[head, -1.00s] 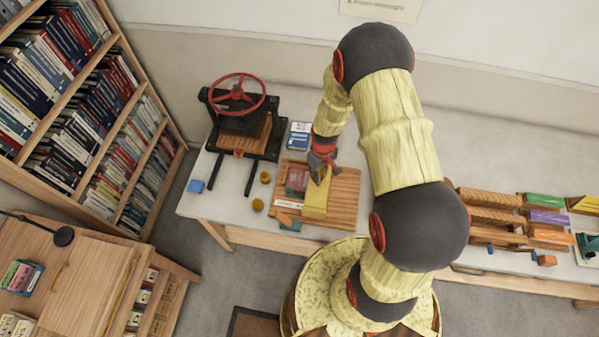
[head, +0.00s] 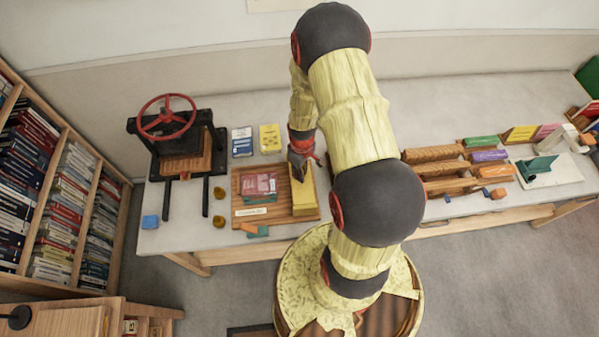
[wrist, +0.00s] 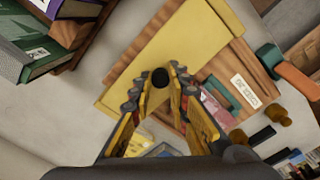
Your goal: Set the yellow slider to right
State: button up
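The yellow slider (head: 303,198) is a flat yellow block at the right end of a wooden board (head: 243,188) on the table. Only a narrow strip of board shows to its right. In the wrist view the slider (wrist: 190,45) fills the upper middle, with a round black knob (wrist: 160,77) on it. My gripper (head: 297,172) is over the far end of the slider in the head view. In the wrist view my gripper (wrist: 160,74) has its fingertips apart, one on each side of the knob, with small gaps seen. Whether they touch the slider is unclear.
Red and pink cards (head: 259,186) and a white label (head: 251,212) are on the board left of the slider. A black press with a red wheel (head: 167,117) stands at left. Wooden blocks (head: 432,154) are at right. Bare tabletop lies between board and blocks.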

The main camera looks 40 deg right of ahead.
jog(key=shift+o, duration=1.2)
jog(key=shift+s+d, duration=0.2)
jog(key=shift+d, duration=0.05)
jog(key=shift+o, duration=1.2)
jog(key=shift+a, duration=0.1)
notch_tip(320, 180, up, 12)
